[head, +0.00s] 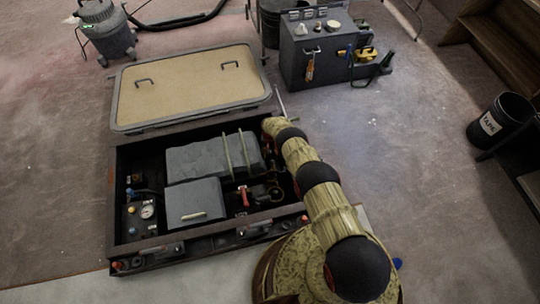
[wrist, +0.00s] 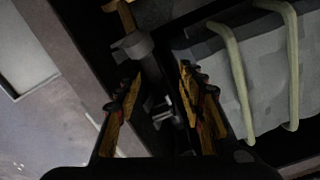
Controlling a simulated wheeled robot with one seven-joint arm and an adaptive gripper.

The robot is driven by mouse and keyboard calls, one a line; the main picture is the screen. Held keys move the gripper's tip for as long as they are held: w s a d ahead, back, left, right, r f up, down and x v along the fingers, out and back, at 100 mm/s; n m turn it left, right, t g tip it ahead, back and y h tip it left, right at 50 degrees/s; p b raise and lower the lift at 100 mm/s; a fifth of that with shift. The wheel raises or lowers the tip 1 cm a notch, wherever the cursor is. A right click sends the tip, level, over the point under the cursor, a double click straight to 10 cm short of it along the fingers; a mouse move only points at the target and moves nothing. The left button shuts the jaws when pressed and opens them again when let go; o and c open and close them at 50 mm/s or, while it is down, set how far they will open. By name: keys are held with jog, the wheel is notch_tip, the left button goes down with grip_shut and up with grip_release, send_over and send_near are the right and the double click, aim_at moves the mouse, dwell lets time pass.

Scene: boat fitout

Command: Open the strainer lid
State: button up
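In the wrist view my gripper (wrist: 160,76) is open, its two yellow-and-black fingers on either side of a dark grey cylindrical part. That part has a lighter grey round cap (wrist: 131,45) at its upper end, just beyond the left fingertip. I cannot tell for certain whether this is the strainer or its lid, nor whether the fingers touch it. In the head view my arm reaches over the right side of the open bay (head: 113,190) to its far right corner. The arm hides my fingers and what lies beneath them there.
Beside the fingers is a grey box (wrist: 275,65) with two pale straps. The bay also holds a smaller grey box (head: 195,205), a red-handled part (head: 245,197) and a gauge (head: 147,212). A tan hatch panel (head: 190,85) lies behind; a tool cart (head: 310,60) stands back right.

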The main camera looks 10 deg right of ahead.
jog(key=shift+r, duration=0.1)
dwell(0.3)
notch_tip(320, 180, up, 12)
jog(key=shift+w, duration=0.4)
dwell(0.4)
dwell(0.5)
